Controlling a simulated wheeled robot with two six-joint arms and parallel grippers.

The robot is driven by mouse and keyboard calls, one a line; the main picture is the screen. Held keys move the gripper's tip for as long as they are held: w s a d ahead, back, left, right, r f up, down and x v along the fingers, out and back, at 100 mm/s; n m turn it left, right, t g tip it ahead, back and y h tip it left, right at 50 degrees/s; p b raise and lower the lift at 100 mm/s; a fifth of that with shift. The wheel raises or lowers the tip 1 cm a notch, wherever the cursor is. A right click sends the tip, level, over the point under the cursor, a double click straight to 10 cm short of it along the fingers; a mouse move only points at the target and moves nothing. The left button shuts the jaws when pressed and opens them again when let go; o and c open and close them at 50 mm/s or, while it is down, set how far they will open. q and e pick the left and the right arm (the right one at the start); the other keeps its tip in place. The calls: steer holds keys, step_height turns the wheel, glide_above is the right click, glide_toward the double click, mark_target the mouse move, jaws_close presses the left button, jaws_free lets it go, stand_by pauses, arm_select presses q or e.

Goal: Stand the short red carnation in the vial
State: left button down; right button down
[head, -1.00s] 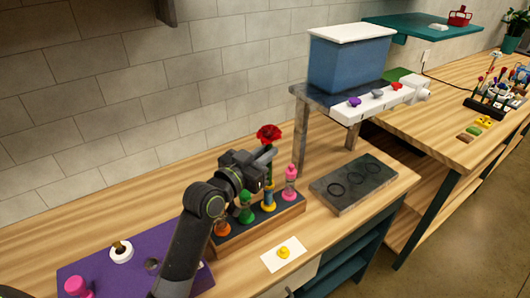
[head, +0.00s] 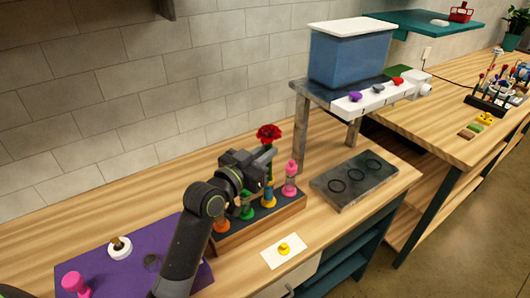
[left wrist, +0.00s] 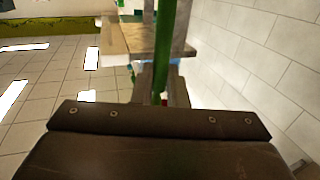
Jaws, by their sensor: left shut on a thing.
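The red carnation (head: 269,132) is upright, its bloom just above my left gripper (head: 266,158). My left gripper is shut on its green stem, which also shows between the fingers in the left wrist view (left wrist: 166,45). Below the gripper stands a dark rack (head: 262,224) with a wooden front, holding several coloured vessels. A blue-and-yellow one (head: 269,196) is almost directly under the gripper. I cannot tell whether the stem's lower end is inside it. My right gripper is not in view.
A pink bottle-like piece (head: 290,178) stands at the rack's right end. A dark tray with rings (head: 353,180) lies to the right. A white card with a yellow knob (head: 284,250) lies in front. A purple mat (head: 112,268) is at left.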

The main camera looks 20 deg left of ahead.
arm_select(q)
steer(key=shift+f+b, duration=0.6)
steer(key=shift+f, duration=0.25)
steer(key=c, duration=0.8)
jaws_free()
steer(key=shift+s, duration=0.1)
steer(key=p+v, duration=0.1)
steer(key=v, duration=0.8)
stand_by(0.5)
stand_by(0.6)
